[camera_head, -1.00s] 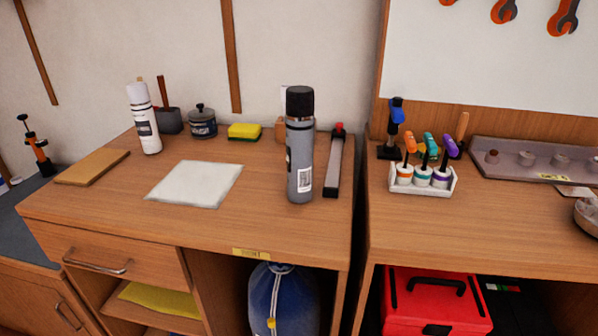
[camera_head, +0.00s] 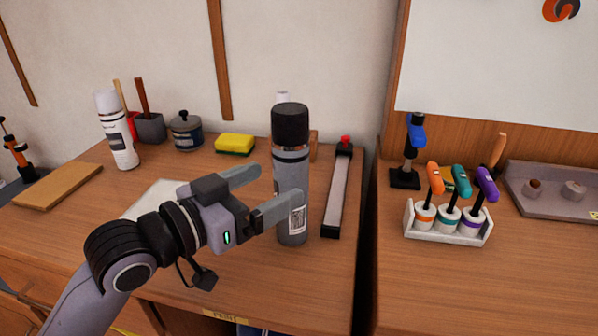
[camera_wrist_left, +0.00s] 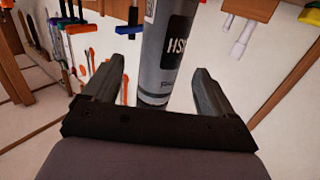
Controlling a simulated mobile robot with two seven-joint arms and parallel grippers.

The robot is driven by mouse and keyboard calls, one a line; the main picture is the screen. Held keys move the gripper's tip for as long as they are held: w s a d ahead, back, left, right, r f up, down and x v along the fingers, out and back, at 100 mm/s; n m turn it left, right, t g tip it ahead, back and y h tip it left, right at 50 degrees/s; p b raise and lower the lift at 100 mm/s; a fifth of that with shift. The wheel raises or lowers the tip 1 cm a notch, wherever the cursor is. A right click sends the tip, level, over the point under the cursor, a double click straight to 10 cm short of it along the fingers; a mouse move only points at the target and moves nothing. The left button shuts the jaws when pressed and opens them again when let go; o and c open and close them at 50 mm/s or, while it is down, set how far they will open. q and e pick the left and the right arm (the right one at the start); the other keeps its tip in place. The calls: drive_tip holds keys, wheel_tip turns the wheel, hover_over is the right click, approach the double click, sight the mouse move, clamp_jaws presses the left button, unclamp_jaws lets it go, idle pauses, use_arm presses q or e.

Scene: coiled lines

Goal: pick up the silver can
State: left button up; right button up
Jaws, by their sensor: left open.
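The silver can (camera_head: 292,195) is a tall grey spray can with a black cap, standing upright near the right side of the left wooden desk. My left gripper (camera_head: 272,192) is open at the can, reaching in from the left. In the head view one finger passes in front of the can's lower body and the other points toward its upper body. In the left wrist view the can (camera_wrist_left: 166,50) shows between the two open fingers (camera_wrist_left: 155,92). I cannot tell whether either finger touches it. My right gripper is not in view.
Just right of the can lies a long grey tool with a red end (camera_head: 338,190). A yellow sponge (camera_head: 235,144) lies behind, and a white can (camera_head: 117,130) stands at left. A rack of coloured tools (camera_head: 448,222) stands on the right desk, past a gap.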

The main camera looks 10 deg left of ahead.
sight(300, 162)
use_arm(q)
drive_tip(key=shift+w+d+r, duration=0.1)
drive_tip(key=shift+w+d, duration=0.2)
drive_tip(key=shift+w, duration=0.3)
drive_tip(key=shift+r+x, duration=0.2)
drive_tip(key=shift+x, duration=1.3)
drive_tip(key=shift+r+x, duration=0.2)
drive_tip(key=shift+x, duration=1.25)
drive_tip(key=c, duration=1.2)
drive_tip(key=shift+c, duration=0.4)
drive_tip(key=shift+r, duration=0.2)
